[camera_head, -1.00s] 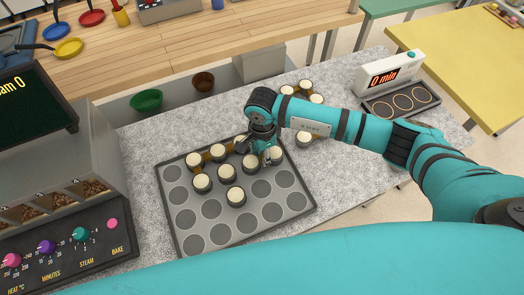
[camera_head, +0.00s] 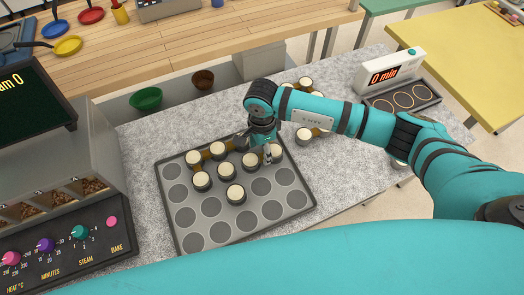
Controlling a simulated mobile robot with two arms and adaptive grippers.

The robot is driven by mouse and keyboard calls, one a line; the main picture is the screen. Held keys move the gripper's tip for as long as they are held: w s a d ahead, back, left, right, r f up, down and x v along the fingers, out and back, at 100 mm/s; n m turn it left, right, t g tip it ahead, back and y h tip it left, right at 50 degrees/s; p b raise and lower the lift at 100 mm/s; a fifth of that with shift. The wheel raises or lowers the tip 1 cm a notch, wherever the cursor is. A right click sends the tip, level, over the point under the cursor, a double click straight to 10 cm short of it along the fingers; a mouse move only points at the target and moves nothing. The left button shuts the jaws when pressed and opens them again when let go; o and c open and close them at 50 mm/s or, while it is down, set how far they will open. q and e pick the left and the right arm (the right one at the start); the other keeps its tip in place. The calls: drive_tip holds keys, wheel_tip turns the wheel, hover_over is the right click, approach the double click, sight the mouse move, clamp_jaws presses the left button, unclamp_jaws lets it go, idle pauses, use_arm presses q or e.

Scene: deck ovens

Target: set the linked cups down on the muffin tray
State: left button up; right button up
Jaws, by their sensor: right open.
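The dark grey muffin tray (camera_head: 245,215) lies on the speckled counter, with round wells in rows. Several pale-topped dark cups stand on its far part, including a front cup (camera_head: 235,192), a far-left cup (camera_head: 193,157) and a right cup (camera_head: 276,152). Brown link pieces show between the far cups. My right gripper (camera_head: 256,150) is open, low over the far right part of the tray among the cups. It hides part of the far row. Whether its fingers touch a cup, and whether every cup sits in a well, I cannot tell. My left gripper is not in view.
More linked cups (camera_head: 304,135) stand on the counter behind my right arm, partly hidden. A timer (camera_head: 390,72) and a dark three-ring plate (camera_head: 402,99) are at the right. The oven control panel (camera_head: 70,245) stands left. The tray's near wells are empty.

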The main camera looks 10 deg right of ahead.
sight(262, 154)
wheel_tip(262, 154, up, 10)
drive_tip(key=b, duration=0.3)
drive_tip(key=shift+r, duration=0.2)
